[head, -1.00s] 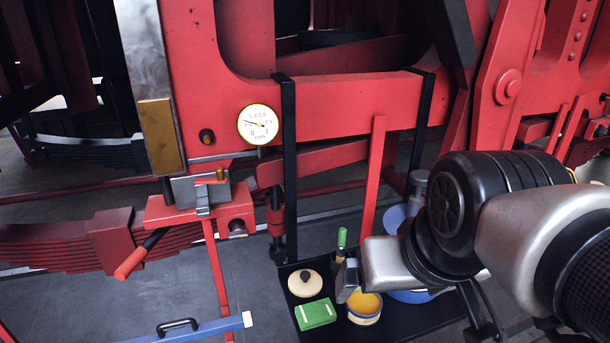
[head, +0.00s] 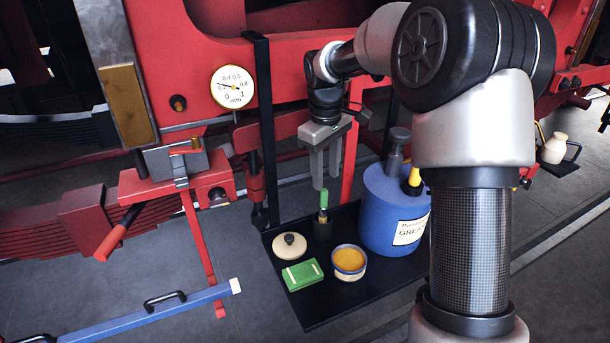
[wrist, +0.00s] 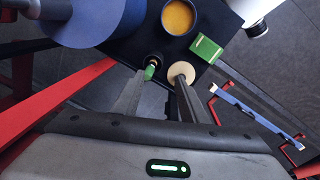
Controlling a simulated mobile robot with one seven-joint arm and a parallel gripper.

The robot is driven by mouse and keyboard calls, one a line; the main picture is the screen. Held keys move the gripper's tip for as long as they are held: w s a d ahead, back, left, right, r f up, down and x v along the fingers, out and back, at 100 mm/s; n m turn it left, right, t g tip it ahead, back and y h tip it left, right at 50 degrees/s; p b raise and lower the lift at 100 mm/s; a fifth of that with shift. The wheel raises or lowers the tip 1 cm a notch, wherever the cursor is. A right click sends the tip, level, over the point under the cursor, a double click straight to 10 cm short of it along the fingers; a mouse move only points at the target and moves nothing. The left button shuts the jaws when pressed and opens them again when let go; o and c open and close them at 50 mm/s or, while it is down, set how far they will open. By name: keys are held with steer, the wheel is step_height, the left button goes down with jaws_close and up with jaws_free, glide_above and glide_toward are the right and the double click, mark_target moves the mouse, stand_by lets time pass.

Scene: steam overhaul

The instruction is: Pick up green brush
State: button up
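The green brush (head: 324,198) stands upright with its green handle up, its lower end in a small dark holder (head: 322,229) on the black tray (head: 320,312). In the wrist view the green handle (wrist: 150,71) shows close beside the left finger's tip. My gripper (head: 326,181) points down, just above the handle's top. Its two fingers are apart with nothing between them; the gripper also shows in the wrist view (wrist: 160,78). Whether a finger touches the handle I cannot tell.
On the tray are a cream lid with a dark knob (head: 289,245), a green block (head: 302,275), an open tin of yellow grease (head: 348,262) and a large blue grease container (head: 392,215). A black upright post (head: 264,130) and a red bar (head: 351,150) stand close behind.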

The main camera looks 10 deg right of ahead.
glide_above(324, 202)
steer(key=shift+n+g+y, duration=0.3)
steer(key=shift+n+g, duration=0.1)
steer(key=f, duration=0.5)
steer(key=shift+w+a+f, duration=0.1)
steer(key=shift+w+f, duration=0.15)
steer(key=shift+w, duration=0.05)
steer(key=f, duration=0.5)
steer(key=f+p, duration=0.1)
steer(key=f, duration=0.1)
steer(key=shift+w+f, duration=0.25)
steer(key=shift+f, duration=0.05)
jaws_close()
